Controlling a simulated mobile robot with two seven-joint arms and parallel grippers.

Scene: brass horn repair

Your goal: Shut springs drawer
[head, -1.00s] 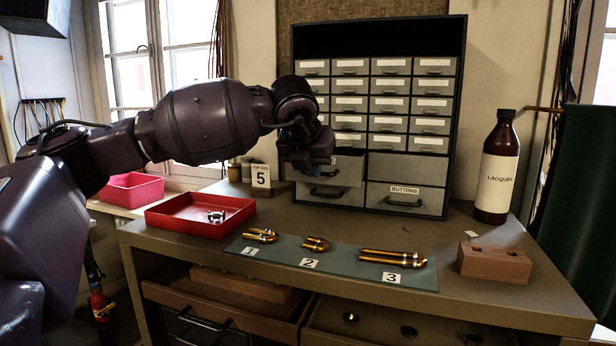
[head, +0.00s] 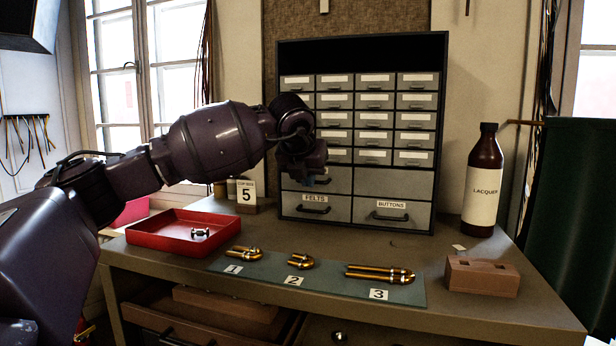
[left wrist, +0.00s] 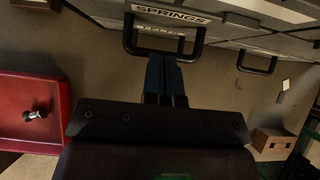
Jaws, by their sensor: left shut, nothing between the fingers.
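The grey drawer cabinet (head: 440,120) stands at the back of the bench. Its upper-left large drawer (head: 337,181) looks about flush with its neighbours in the head view; my gripper hides part of its front. In the left wrist view the SPRINGS label (left wrist: 168,14) and the black loop handle (left wrist: 165,52) lie just ahead of the fingers. My left gripper (head: 319,180) is shut and empty in front of this drawer. Its blue fingers in the left wrist view (left wrist: 165,68) point at the handle; I cannot tell whether they touch it. My right gripper is not in view.
The FELTS drawer (head: 323,210) and BUTTONS drawer (head: 390,214) sit below. A red tray (head: 150,238), a mat with brass tubes (head: 330,285), a brown block (head: 482,277) and a lacquer bottle (head: 484,185) stand on the bench.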

